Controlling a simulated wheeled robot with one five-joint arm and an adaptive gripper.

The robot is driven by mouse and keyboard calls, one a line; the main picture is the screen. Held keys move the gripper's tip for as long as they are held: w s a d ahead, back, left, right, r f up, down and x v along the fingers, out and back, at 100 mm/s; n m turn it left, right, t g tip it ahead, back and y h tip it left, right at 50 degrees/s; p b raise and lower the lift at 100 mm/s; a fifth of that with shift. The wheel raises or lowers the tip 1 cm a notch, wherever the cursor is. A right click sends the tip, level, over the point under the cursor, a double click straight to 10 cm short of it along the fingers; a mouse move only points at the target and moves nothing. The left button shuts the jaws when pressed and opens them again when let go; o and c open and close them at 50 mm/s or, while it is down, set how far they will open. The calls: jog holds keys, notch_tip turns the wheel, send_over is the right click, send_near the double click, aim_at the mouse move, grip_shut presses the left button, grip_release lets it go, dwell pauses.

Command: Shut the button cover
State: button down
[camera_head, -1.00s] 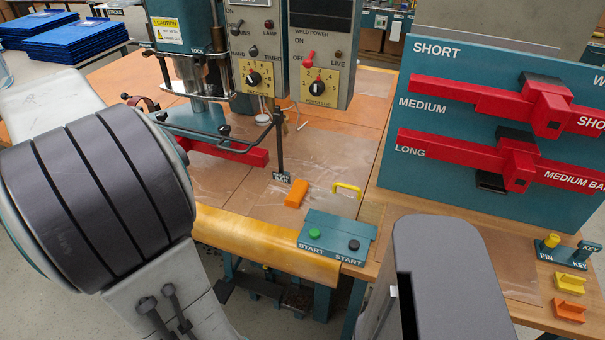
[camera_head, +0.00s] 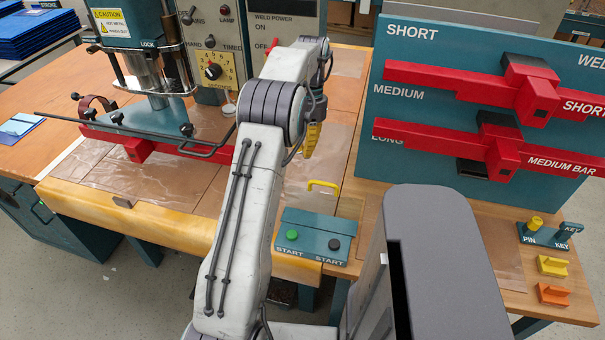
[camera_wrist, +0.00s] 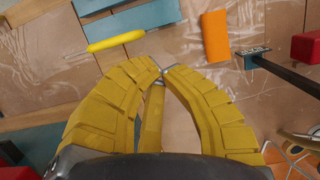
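The teal start box (camera_head: 315,236) with a green button (camera_head: 292,235) and a black button (camera_head: 334,244) stands at the table's front edge, both buttons uncovered. A yellow handle (camera_head: 324,185) shows just behind it. I take it to be on the button cover, whose panel I cannot make out clearly. In the wrist view the handle (camera_wrist: 116,41) lies ahead and left of my gripper, apart from it. My gripper (camera_wrist: 163,71) has its yellow fingertips together with nothing visible between them. In the head view it (camera_head: 309,153) hangs above the table behind the handle.
An orange block (camera_wrist: 215,36) lies right of the handle in the wrist view; my arm hides it in the head view. The welding machine (camera_head: 165,70) is behind left. The teal bar board (camera_head: 400,180) stands right.

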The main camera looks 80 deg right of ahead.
jog(key=p+x, duration=0.2)
jog(key=x, duration=0.7)
jog(key=shift+w+d+f+p, duration=0.25)
jog(key=shift+d+f+p, duration=0.05)
jog(key=shift+f+p, duration=0.15)
